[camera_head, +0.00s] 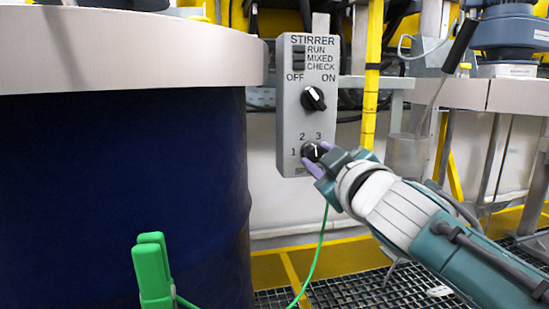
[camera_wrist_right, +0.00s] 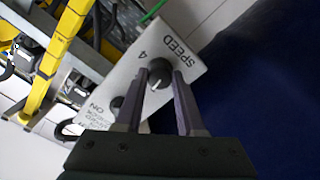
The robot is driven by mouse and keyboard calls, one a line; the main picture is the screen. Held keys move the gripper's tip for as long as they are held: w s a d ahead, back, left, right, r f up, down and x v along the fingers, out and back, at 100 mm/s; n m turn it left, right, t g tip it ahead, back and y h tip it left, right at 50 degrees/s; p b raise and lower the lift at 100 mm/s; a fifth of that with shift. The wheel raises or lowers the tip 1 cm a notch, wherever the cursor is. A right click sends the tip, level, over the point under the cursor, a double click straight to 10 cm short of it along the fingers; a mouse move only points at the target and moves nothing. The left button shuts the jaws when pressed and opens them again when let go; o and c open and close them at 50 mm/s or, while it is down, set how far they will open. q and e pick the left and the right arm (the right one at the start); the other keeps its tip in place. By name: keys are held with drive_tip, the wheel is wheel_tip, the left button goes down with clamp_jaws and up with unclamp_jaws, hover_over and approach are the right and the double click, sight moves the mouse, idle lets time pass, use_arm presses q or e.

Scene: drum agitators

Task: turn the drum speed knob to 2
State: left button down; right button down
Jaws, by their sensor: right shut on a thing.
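The grey stirrer control box (camera_head: 290,110) hangs beside the large blue drum. Its black speed knob (camera_head: 310,151) sits low on the face, with 1, 2 and 3 printed around it in the head view. The knob's white mark looks roughly upright, but I cannot tell exactly which number it points at. My right gripper (camera_head: 318,158) is shut on the speed knob, one purple finger on each side. The right wrist view also shows the knob (camera_wrist_right: 160,73) between the fingers, with SPEED and 4 printed near it. My left gripper is not in view.
An OFF/ON knob (camera_head: 313,99) sits above the speed knob. The blue drum (camera_head: 120,180) with its pale rim fills the left. A green clamp (camera_head: 152,272) with a green cable is low in front of it. A yellow post (camera_head: 372,70) stands right of the box.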

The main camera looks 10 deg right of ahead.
drive_tip(key=n, duration=0.3)
drive_tip(key=shift+n, duration=0.6)
drive_tip(key=c, duration=0.5)
unclamp_jaws()
